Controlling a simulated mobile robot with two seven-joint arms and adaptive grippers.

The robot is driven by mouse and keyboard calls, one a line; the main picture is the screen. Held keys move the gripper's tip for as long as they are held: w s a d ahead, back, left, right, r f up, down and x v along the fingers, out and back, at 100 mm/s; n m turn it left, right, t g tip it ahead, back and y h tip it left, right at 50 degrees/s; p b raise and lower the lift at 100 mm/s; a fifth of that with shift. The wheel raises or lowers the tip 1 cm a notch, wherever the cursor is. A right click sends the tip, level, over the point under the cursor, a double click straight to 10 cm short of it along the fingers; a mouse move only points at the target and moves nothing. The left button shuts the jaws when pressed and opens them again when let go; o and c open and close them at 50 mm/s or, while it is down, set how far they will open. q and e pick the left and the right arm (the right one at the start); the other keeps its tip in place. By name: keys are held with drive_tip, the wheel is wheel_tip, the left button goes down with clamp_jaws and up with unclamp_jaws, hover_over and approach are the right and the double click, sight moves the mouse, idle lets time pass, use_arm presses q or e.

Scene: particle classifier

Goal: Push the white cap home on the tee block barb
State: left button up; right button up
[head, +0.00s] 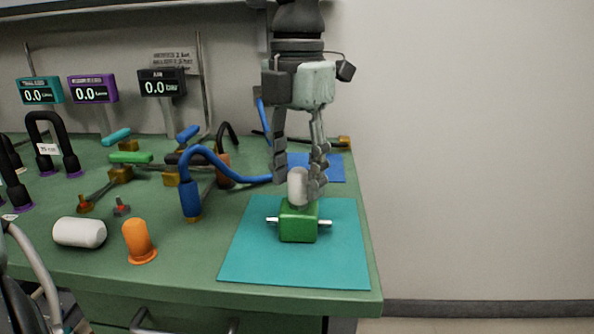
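The green tee block (298,226) sits on the teal mat (345,262) near the bench's right end, with a metal barb sticking out of each side. The white cap (296,186) stands upright at the block's top. Its lower end meets or nearly meets the block, and I cannot see how far it sits on the barb. My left gripper (298,188) points straight down around the cap. Its fingers are apart, one on each side. The right fingertip overlaps the cap's edge, and a slim gap shows on the left. My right gripper is out of view.
A blue hose (225,170) arches left of the block to a blue post. Valves, tubing and three displays fill the back. The bench's right edge is close to the mat.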

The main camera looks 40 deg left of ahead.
sight(297, 171)
use_arm(q)
drive_tip(key=shift+r, duration=0.15)
wheel_tip(297, 171, up, 12)
idle(0.6)
idle(0.5)
